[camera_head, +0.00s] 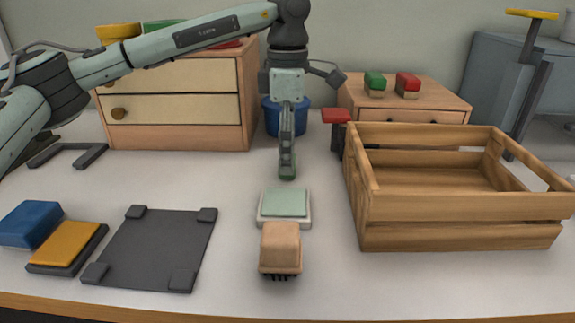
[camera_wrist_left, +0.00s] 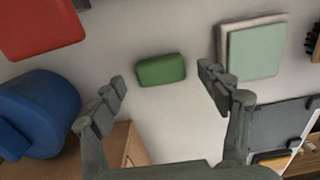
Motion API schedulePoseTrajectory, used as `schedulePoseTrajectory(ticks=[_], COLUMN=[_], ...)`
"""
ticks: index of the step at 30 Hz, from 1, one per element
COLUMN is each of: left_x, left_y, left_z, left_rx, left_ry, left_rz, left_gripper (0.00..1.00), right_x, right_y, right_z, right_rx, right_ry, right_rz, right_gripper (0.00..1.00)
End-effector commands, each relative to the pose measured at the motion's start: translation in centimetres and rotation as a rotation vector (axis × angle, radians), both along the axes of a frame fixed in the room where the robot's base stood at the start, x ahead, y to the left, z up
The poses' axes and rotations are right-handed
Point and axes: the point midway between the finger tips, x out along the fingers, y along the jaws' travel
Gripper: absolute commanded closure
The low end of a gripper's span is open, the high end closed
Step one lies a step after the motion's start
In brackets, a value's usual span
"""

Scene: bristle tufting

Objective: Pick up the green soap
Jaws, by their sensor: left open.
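The green soap (camera_wrist_left: 161,70) lies on the table in the left wrist view, a small rounded dark green block. In the head view the soap (camera_head: 287,174) is mostly hidden behind my left gripper (camera_head: 287,160). My left gripper points down at it from above. In the left wrist view the open fingers of this gripper (camera_wrist_left: 164,86) are spread to either side of the soap, with nothing between them. I cannot tell the exact height of the fingertips above the table. My right gripper is not in view.
A pale green pad on a white base (camera_head: 285,204) and a tan-handled brush (camera_head: 281,246) lie nearer the front edge. A wooden crate (camera_head: 455,207) stands right, a red-topped dark object (camera_head: 337,117) and blue bucket (camera_head: 271,118) behind. A dark tray (camera_head: 152,247) lies left.

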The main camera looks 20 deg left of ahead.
Motion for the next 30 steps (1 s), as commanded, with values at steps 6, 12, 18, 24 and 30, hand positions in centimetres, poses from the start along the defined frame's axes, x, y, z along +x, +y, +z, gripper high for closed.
schedulePoseTrajectory(ticks=[6,12,18,24,30], left_x=[-0.01,-0.01,-0.01,0.0,0.0], left_y=[0.01,0.02,0.02,0.02,0.01], left_z=[-1.15,-1.12,-1.09,-1.06,-1.02], left_rx=[0.0,0.0,-0.001,-0.001,-0.001], left_ry=[-0.001,-0.001,-0.001,-0.001,-0.001], left_rz=[0.0,0.0,0.0,0.0,0.0], left_gripper=[0.24,0.32,0.56,0.78,0.78], right_x=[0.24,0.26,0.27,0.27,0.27], right_y=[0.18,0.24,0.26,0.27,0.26], right_z=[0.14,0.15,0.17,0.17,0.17], right_rx=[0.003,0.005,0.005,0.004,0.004], right_ry=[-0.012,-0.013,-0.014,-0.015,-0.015], right_rz=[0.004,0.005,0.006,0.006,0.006], right_gripper=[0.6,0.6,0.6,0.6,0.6])
